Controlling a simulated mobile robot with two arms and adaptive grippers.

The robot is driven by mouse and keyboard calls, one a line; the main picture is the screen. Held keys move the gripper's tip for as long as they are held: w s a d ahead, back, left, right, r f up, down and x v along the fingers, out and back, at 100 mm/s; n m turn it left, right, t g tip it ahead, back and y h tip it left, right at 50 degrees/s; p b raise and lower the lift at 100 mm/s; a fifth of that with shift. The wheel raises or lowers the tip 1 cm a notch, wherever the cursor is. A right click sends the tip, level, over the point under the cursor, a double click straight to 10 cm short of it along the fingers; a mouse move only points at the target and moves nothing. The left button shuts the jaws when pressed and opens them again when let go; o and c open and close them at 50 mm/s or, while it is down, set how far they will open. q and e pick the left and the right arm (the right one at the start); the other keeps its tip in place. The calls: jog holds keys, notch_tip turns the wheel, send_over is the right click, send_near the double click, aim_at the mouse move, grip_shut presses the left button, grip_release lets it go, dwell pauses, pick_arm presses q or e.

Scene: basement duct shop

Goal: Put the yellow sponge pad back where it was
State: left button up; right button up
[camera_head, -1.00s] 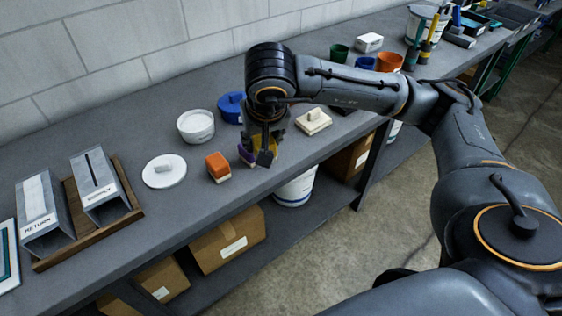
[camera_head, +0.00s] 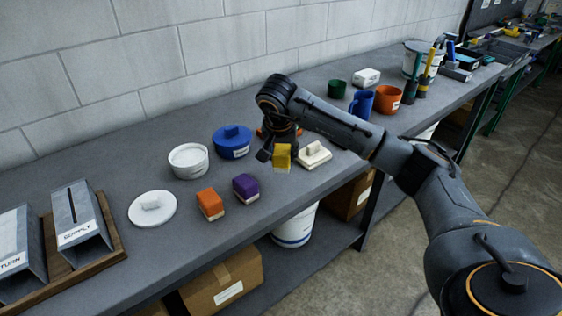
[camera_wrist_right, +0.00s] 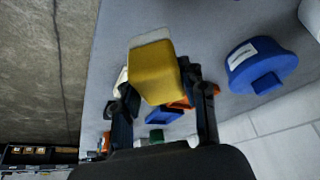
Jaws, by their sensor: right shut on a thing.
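The yellow sponge pad (camera_head: 282,157) is held in my right gripper (camera_head: 272,150), above the bench between the blue lid and the cream block with a handle. In the right wrist view the yellow pad (camera_wrist_right: 155,75), with a pale layer at its outer end, sits between the two fingers of the right gripper (camera_wrist_right: 165,95). A purple pad (camera_head: 246,188) and an orange pad (camera_head: 210,204), both pale underneath, stand side by side on the bench to the left. My left gripper is not in view.
A blue lid (camera_head: 232,141), white tub (camera_head: 187,161) and white lid (camera_head: 152,208) lie left of the gripper. The cream block (camera_head: 314,155) is close on its right. A blue jug (camera_head: 361,103) and orange pot (camera_head: 387,101) stand farther right. Bench space right of the purple pad is clear.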

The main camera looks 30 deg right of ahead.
aim_at(281, 155)
jog(key=shift+w+d+f, duration=0.25)
jog(key=shift+w+f, duration=0.2)
jog(key=shift+f, duration=0.15)
jog(key=shift+w+d+f, duration=0.2)
jog(key=shift+w+f, duration=0.25)
jog(key=shift+f, duration=0.1)
notch_tip(281, 155, down, 3)
jog(key=shift+w+d+f+p, duration=0.1)
jog(key=shift+p, duration=0.6)
jog(key=shift+f, duration=0.3)
jog(key=o, duration=1)
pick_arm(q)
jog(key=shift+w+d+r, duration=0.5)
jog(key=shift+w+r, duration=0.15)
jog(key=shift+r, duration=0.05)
